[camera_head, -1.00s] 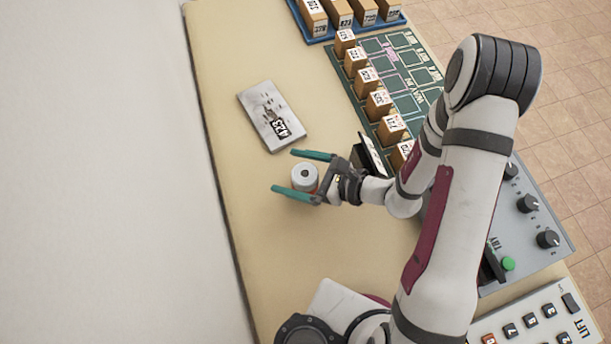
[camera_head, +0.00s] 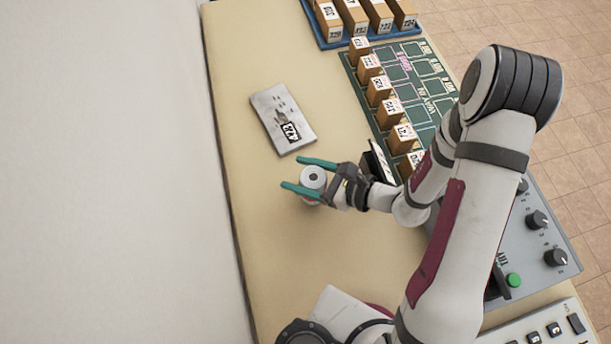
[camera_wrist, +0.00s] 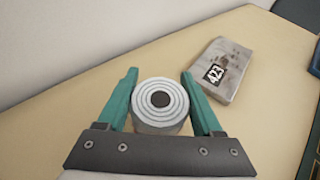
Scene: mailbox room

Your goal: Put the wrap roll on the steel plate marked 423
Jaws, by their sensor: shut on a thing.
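The wrap roll (camera_head: 313,180) is a short grey-white cylinder with a dark core, standing upright between the teal fingers of my gripper (camera_head: 310,175). In the wrist view the wrap roll (camera_wrist: 160,101) shows pale rings, with a finger against each side, and my gripper (camera_wrist: 160,95) is shut on it. Whether its bottom touches the table cannot be told. The steel plate (camera_head: 275,112), grey and scuffed with a black 423 label, lies flat on the table beyond the gripper. In the wrist view the steel plate (camera_wrist: 236,62) is at the upper right, apart from the roll.
A green board (camera_head: 420,80) with several small numbered boxes (camera_head: 389,112) is right of the plate. A blue tray (camera_head: 330,42) of boxes stands at the back. A grey control panel (camera_head: 535,270) is at right. Tan table surface (camera_head: 290,260) is clear around the plate.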

